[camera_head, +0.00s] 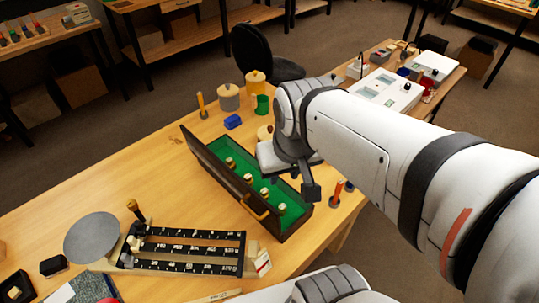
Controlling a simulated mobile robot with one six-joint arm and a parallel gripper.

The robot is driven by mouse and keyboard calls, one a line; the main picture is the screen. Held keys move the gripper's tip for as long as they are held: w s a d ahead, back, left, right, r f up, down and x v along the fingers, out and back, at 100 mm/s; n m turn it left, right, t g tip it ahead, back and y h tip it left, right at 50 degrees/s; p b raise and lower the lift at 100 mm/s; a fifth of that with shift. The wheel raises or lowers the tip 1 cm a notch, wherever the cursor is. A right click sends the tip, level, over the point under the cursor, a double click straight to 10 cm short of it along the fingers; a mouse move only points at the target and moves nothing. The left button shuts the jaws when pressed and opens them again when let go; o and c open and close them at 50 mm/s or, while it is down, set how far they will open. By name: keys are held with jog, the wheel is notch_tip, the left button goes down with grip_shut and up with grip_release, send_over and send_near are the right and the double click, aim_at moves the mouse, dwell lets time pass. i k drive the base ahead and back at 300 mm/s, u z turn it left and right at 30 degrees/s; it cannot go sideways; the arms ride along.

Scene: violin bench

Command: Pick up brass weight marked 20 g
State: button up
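An open wooden case (282,232) with a green lining sits on the wooden table. Several brass weights stand in a row in it: one at the far end (230,163), others nearer (248,178), (264,191), and one at the near end (281,207). Their markings are too small to read, so I cannot tell which is the 20 g. My gripper (290,187) is over the right side of the case, fingers pointing down and apart. It appears open and holds nothing that I can see. It hides part of the case's right side.
A beam balance (190,250) with a round grey pan (92,237) stands at the front left.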

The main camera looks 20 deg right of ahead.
aim_at(282, 207)
jog(key=u, duration=1.85)
jog(key=k, duration=1.55)
jog(key=z, duration=0.9)
jog(key=i, duration=1)
jog(key=z, duration=0.05)
